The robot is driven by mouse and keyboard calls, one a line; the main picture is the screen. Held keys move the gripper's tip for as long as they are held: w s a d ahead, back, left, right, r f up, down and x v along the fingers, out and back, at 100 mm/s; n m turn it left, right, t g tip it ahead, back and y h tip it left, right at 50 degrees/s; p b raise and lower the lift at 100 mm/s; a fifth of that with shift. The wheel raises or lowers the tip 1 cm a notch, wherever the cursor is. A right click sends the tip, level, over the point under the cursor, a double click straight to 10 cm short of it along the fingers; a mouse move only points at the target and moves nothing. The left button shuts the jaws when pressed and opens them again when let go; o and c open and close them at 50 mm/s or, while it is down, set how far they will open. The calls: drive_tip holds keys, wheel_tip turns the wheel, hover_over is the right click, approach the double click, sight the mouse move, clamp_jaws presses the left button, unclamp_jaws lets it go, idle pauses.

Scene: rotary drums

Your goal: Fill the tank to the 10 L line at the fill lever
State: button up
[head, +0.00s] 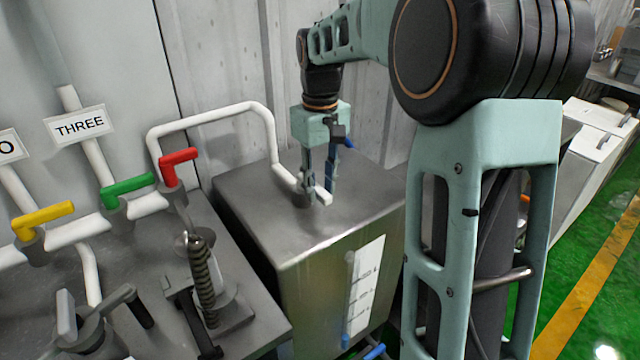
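The grey metal tank (300,285) stands in the middle, with a white pipe (215,117) reaching its top. At the pipe's end on the tank top is a dark valve body with a short white lever (324,196), which I take as the fill lever. My gripper (321,198) points down over it, fingers visibly apart, with the lever's white end between or just behind the fingertips. I cannot tell whether they touch it. The tank's front has a white scale plate (366,285) beside a sight tube; its markings and the level are too small to read.
Left of the tank, a grey bench carries yellow (43,220), green (128,190) and red (178,163) valve handles, a spring mechanism (203,280) and a dark crank (110,305). A sign (80,126) reads "THREE". My arm covers the tank's right side. Green floor (600,290) is open at right.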

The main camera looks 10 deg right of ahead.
clamp_jaws()
drive_tip(key=shift+d+r, duration=0.1)
drive_tip(key=shift+d, duration=0.05)
drive_tip(key=shift+w+d+n+p, duration=0.65)
drive_tip(key=shift+w+n+p, duration=0.35)
drive_tip(key=shift+n+p, duration=0.95)
drive_tip(key=shift+w+d+n+p, duration=0.65)
drive_tip(key=shift+w+n+p, duration=0.6)
drive_tip(key=shift+n, duration=1.15)
drive_tip(key=shift+w+d+n+p, duration=0.65)
drive_tip(key=shift+w+n+p, duration=0.1)
drive_tip(key=shift+n+p, duration=1.35)
drive_tip(key=shift+o, duration=1.6)
unclamp_jaws()
